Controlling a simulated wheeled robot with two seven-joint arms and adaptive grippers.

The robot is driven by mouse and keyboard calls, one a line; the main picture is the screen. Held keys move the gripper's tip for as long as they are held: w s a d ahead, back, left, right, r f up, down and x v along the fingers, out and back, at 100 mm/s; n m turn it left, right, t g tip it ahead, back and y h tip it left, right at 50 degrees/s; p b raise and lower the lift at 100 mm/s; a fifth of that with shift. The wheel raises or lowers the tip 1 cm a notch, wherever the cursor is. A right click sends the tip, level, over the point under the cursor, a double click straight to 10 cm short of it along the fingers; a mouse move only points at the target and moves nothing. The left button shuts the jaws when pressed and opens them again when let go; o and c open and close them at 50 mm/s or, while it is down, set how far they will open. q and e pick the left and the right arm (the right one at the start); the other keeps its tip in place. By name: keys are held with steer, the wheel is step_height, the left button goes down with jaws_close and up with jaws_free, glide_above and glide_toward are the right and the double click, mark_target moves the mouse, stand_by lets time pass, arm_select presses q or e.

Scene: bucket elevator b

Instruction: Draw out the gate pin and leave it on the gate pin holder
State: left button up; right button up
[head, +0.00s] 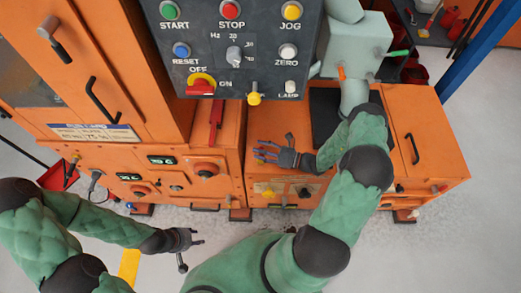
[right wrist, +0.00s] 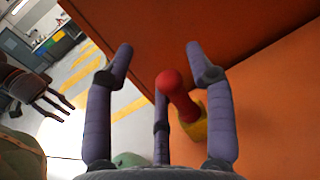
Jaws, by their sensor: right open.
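A red-knobbed pin (right wrist: 172,86) stands out from an orange panel in the right wrist view. It looks like the gate pin, and a yellow collar (right wrist: 198,126) surrounds its base. My right gripper (right wrist: 160,62) is open, with its fingers spread on either side of the red knob in this view; no grip shows. In the head view my right gripper (head: 261,150) is over the orange cabinet, and the pin cannot be made out there. My left gripper (head: 198,238) is open and empty above the floor at lower left. I cannot tell which part is the gate pin holder.
A dark control panel (head: 238,50) with buttons hangs above the orange cabinets. A tall orange cabinet (head: 120,60) stands at left and a lower one (head: 425,125) at right. A pale grey machine (head: 355,45) is behind my right arm. Grey floor (head: 440,240) is clear at lower right.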

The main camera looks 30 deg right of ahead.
steer(key=v, duration=1.2)
steer(key=shift+w, duration=0.1)
